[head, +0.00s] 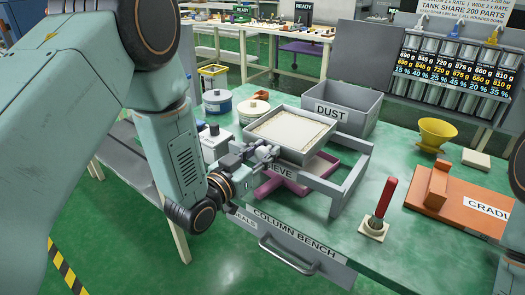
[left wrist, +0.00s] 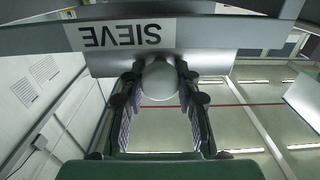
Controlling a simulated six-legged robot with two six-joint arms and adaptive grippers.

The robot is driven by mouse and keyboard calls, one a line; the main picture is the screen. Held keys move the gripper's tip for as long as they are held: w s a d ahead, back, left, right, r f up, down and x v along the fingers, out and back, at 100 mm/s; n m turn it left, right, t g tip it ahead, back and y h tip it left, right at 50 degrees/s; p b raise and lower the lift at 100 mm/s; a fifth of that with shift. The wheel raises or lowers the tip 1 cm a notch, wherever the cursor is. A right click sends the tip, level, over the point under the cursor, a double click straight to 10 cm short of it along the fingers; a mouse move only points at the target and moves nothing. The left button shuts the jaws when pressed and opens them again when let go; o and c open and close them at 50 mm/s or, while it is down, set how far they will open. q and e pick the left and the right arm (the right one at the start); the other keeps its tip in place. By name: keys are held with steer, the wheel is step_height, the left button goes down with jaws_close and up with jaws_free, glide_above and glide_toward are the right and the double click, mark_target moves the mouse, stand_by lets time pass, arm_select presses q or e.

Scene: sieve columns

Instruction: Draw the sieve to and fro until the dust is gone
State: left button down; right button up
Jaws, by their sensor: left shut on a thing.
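The sieve (head: 312,154) is a square grey tray with a pale beige layer inside, sitting in a grey frame (head: 345,186) on the green bench. My left gripper (head: 262,153) is at its near left side. In the left wrist view the gripper's fingers (left wrist: 160,95) close around a pale round knob (left wrist: 158,80) below the sieve's label, which reads upside down. A magenta part (head: 282,185) and a patch of pale beige show under the sieve. I cannot tell how much of the beige layer is dust. My right gripper is out of view.
A grey bin labelled DUST (head: 348,108) stands behind the sieve. A red-handled tool (head: 383,200), an orange cradle (head: 460,205) and a yellow funnel (head: 436,133) are to the right. Lidded tubs (head: 217,101) stand to the left. Bench surface is clear between the frame and the funnel.

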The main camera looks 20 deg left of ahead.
arm_select(q)
steer(key=shift+a, duration=0.2)
steer(key=shift+d, duration=0.2)
steer(key=c, duration=1)
jaws_free()
steer(key=shift+o, duration=0.2)
steer(key=v, duration=1.2)
